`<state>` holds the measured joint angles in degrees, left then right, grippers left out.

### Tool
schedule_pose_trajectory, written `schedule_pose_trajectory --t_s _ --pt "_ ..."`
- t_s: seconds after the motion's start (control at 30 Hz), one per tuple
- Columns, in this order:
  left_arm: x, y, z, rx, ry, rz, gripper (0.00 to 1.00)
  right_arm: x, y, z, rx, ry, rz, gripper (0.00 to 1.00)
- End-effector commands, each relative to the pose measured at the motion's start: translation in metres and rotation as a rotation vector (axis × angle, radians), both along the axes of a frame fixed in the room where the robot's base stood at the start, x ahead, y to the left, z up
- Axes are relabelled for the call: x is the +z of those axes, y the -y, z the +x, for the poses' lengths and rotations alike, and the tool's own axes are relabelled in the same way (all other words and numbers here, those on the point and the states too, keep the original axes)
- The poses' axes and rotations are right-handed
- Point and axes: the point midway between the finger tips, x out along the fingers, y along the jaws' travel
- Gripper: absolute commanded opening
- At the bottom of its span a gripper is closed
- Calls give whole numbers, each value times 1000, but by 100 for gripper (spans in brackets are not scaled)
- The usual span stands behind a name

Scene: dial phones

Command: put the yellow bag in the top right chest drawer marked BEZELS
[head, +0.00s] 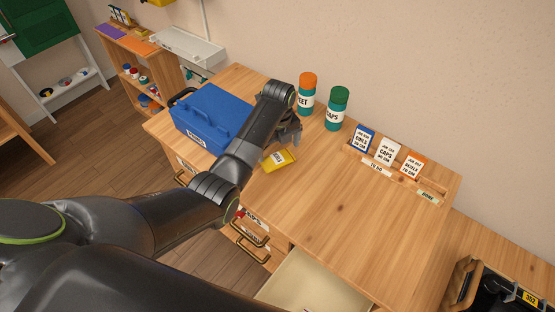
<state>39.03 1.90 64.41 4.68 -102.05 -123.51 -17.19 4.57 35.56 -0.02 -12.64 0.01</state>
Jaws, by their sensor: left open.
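The yellow bag (281,158) lies on the wooden chest top (330,215), just right of the blue toolbox. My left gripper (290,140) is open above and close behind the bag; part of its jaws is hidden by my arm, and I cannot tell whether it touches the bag. A drawer (312,286) at the right of the chest front is pulled open. Its pale inside shows bare where visible; its front and any BEZELS label are out of view. My right gripper is not in view.
A blue toolbox (208,118) stands at the left of the chest top. An orange-lidded jar (307,95) and a green-lidded jar (337,110) stand at the back, beside a wooden rack (376,167) of cards. A black case (495,292) lies at bottom right. The chest top's middle is clear.

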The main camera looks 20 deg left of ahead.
Motion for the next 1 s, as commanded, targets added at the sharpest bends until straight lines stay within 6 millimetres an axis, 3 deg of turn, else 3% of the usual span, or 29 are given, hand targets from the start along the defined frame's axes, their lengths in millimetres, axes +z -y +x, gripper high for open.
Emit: schedule_pose_trajectory --t_s 0.3,0.63,0.9,1.0 --pt "-41 -2 -4 -1 -4 1 100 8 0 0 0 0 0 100" --pt "-49 -2 -3 -1 -1 1 100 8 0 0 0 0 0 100" --pt "-48 -2 -3 0 -1 1 67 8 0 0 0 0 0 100" --pt "-48 -2 -3 0 -1 1 64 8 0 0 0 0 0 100"
